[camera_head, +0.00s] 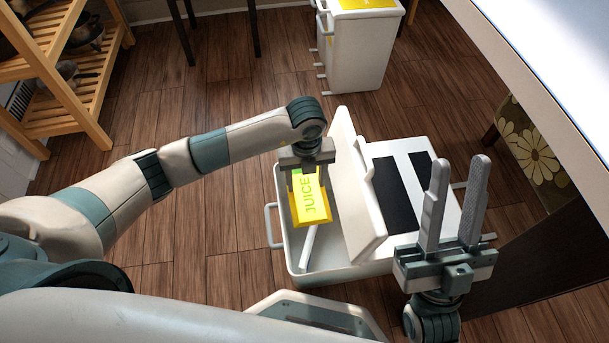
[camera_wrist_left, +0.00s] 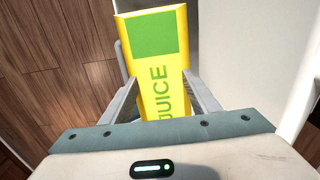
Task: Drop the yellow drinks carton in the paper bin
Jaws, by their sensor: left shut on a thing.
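The yellow drinks carton (camera_head: 311,204), with a green patch and the word JUICE, is held by my left gripper (camera_head: 308,178). It also shows between the fingers in the left wrist view (camera_wrist_left: 158,60). The gripper is shut on its upper end, and the carton hangs over the open compartment of a white bin (camera_head: 335,272). The bin's white lid (camera_head: 349,180) stands raised to the right of the carton. I cannot read a paper label on this bin. My right gripper (camera_head: 457,200) is open and empty, its fingers apart, at the right near the bin.
A white tube-like thing (camera_head: 309,245) lies in the bin. Black panels (camera_head: 395,193) mark the bin's other half. Another white bin with a yellow top (camera_head: 356,50) stands behind. A wooden shelf (camera_head: 75,90) is at left, a white table (camera_head: 540,50) at upper right.

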